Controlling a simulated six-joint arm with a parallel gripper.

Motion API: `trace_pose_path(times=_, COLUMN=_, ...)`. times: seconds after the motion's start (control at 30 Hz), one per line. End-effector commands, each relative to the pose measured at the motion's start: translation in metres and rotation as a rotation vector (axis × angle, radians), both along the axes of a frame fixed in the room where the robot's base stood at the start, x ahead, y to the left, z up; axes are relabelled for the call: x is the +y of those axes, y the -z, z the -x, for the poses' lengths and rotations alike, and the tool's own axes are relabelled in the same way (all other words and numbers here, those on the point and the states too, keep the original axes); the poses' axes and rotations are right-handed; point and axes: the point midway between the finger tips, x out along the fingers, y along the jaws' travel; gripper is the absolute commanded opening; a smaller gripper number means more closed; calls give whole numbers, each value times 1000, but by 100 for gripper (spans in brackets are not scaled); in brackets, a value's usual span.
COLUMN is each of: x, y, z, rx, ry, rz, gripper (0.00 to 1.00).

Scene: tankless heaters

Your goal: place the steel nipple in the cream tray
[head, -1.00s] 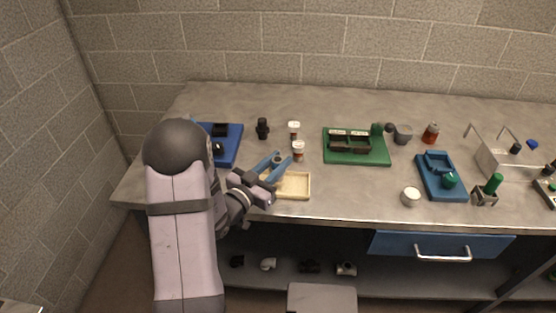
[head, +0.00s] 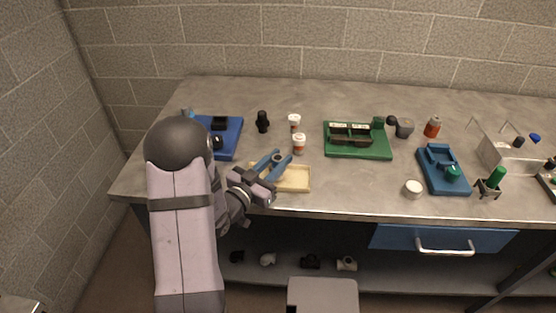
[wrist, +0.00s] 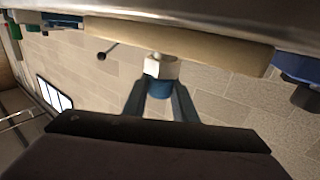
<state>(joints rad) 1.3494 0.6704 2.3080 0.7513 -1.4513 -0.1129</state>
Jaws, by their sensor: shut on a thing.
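The cream tray (head: 301,187) lies near the front edge of the bench, partly covered by my gripper in the head view. It shows as a pale bar across the upper wrist view (wrist: 185,44). My gripper (head: 279,162) is over the tray's left and back side, with its blue fingers pointing away from me. In the wrist view, my gripper (wrist: 160,92) is shut on the steel nipple (wrist: 161,68), a pale metallic piece with a faceted end. The nipple's far end shows close to the tray's edge; I cannot tell whether they touch. I cannot make out the nipple in the head view.
Two small white-capped bottles (head: 299,145) stand just behind the tray. A blue board (head: 229,143) is to the left, partly behind my arm. A green board (head: 358,151) and a blue holder (head: 441,171) are to the right. Bench between the tray and a white cup (head: 413,188) is clear.

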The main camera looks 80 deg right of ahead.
Motion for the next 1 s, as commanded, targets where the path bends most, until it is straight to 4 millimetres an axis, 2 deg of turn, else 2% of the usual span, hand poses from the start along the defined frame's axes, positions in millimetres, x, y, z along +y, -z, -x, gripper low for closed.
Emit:
trace_pose_path(times=0.5, x=0, y=10, z=0, rx=0, ry=0, rz=2, gripper=0)
trace_pose_path(times=0.53, x=0, y=9, z=0, rx=0, ry=0, rz=2, gripper=32)
trace_pose_path(times=0.6, x=0, y=8, z=0, rx=0, ry=0, rz=2, gripper=47)
trace_pose_path(times=1.0, x=4, y=10, z=-3, rx=0, ry=-2, rz=-2, gripper=47)
